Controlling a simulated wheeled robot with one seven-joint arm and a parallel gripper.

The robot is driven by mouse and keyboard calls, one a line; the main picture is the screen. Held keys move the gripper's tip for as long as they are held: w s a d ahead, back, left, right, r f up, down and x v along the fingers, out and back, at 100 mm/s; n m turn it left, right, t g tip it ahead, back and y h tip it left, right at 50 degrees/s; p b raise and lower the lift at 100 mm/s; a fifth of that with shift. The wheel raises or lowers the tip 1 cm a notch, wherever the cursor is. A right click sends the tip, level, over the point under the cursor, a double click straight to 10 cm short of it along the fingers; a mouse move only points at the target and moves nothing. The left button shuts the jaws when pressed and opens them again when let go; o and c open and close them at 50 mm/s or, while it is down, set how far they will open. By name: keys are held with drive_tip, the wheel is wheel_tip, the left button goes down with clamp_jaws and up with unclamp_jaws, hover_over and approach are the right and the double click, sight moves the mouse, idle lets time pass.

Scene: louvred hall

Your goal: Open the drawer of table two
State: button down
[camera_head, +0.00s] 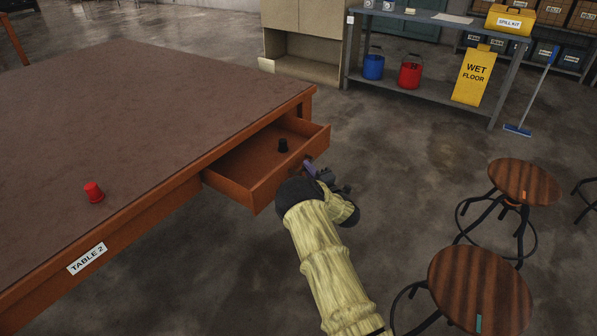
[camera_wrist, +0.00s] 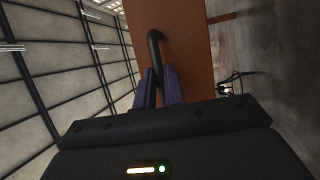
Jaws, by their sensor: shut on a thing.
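Table two (camera_head: 130,110) has a brown top, an orange-brown wooden frame and a "TABLE 2" label on its front edge. Its drawer (camera_head: 240,185) stands pulled out, and its inside shows. A small black object (camera_head: 283,145) is in the drawer. My gripper (camera_head: 311,169) is at the drawer's front, and its purple fingers are around the handle. In the wrist view, my gripper (camera_wrist: 159,88) is shut on the black curved handle (camera_wrist: 155,42), with the orange-brown drawer front (camera_wrist: 180,50) behind it. A red cup-like object (camera_head: 94,192) is on the tabletop.
Two round wooden stools (camera_head: 525,182) (camera_head: 480,287) stand to the right of my arm. A grey shelf (camera_head: 430,65) with blue and red buckets and a yellow wet-floor sign (camera_head: 474,75) is at the back.

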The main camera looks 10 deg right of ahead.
drive_tip(key=shift+s+d, duration=0.5)
drive_tip(key=shift+d, duration=0.05)
drive_tip(key=c, duration=1.5)
unclamp_jaws()
drive_tip(key=v, duration=1.7)
drive_tip(key=shift+p, duration=0.45)
drive_tip(key=shift+s, duration=0.1)
